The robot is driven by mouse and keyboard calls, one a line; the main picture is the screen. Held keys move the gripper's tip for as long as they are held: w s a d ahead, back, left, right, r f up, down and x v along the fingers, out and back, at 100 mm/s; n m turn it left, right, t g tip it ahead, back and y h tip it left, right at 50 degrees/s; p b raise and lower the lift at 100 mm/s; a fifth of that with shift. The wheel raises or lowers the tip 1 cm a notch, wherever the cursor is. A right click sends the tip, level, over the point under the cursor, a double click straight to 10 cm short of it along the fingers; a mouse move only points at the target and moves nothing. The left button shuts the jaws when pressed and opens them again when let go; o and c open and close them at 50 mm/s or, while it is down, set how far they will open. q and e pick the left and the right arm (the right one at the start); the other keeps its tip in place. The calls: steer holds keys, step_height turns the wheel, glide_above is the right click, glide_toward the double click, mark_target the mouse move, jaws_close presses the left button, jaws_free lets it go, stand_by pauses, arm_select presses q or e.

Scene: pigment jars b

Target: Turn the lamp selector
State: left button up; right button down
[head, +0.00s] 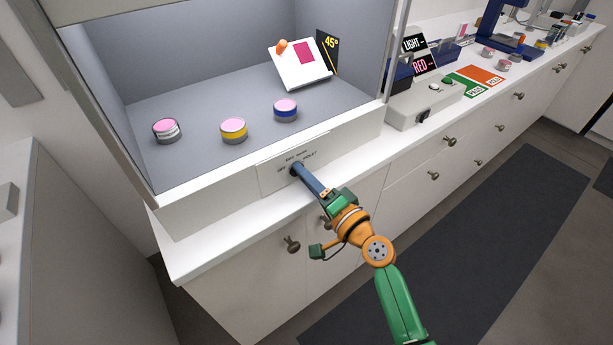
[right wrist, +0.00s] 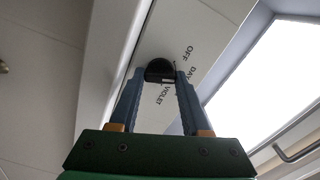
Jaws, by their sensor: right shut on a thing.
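The lamp selector is a black round knob (right wrist: 159,70) on a pale label plate (head: 271,180) on the front of the light booth (head: 235,198). In the right wrist view the plate reads OFF, DAY and VIOLET beside the knob. My right gripper (head: 296,168) reaches up to the plate, its two blue-grey fingers on either side of the knob and shut on it; it also shows in the right wrist view (right wrist: 160,78). The fingers hide most of the knob in the head view, and I cannot tell which label it points to. My left gripper is out of view.
In the booth stand jars with white (head: 167,131), yellow (head: 233,131) and blue (head: 285,111) bands, and a tilted white board (head: 301,68) by a 45° sign (head: 328,52). Right of it, the counter holds a grey button box (head: 419,104) and a green-and-orange mat (head: 466,84).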

steer(key=shift+c, duration=1.8)
jaws_free()
